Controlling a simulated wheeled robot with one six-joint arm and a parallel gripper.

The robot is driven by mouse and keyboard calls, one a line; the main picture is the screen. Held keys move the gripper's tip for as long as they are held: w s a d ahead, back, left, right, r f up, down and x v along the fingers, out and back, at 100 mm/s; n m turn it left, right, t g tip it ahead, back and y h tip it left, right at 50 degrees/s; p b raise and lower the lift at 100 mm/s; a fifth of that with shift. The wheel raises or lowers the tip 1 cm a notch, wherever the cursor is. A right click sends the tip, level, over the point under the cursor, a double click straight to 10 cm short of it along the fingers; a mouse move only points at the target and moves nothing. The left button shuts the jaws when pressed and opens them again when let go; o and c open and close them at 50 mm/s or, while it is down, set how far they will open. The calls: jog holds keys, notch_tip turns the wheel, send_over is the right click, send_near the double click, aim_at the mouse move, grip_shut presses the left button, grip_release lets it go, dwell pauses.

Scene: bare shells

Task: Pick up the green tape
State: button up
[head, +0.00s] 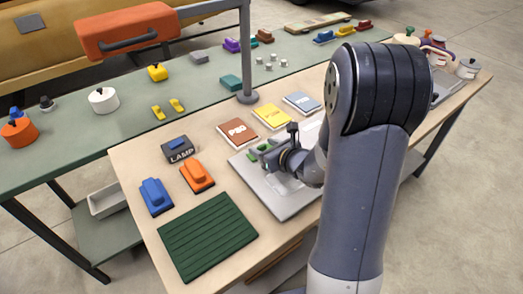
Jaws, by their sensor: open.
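The grey board (282,207) lies under my gripper. Behind are three booklets (271,116) and a grey post (246,50).

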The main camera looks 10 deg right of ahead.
aim_at(262, 146)
jog(key=shift+x, duration=1.9)
jog(key=c, duration=1)
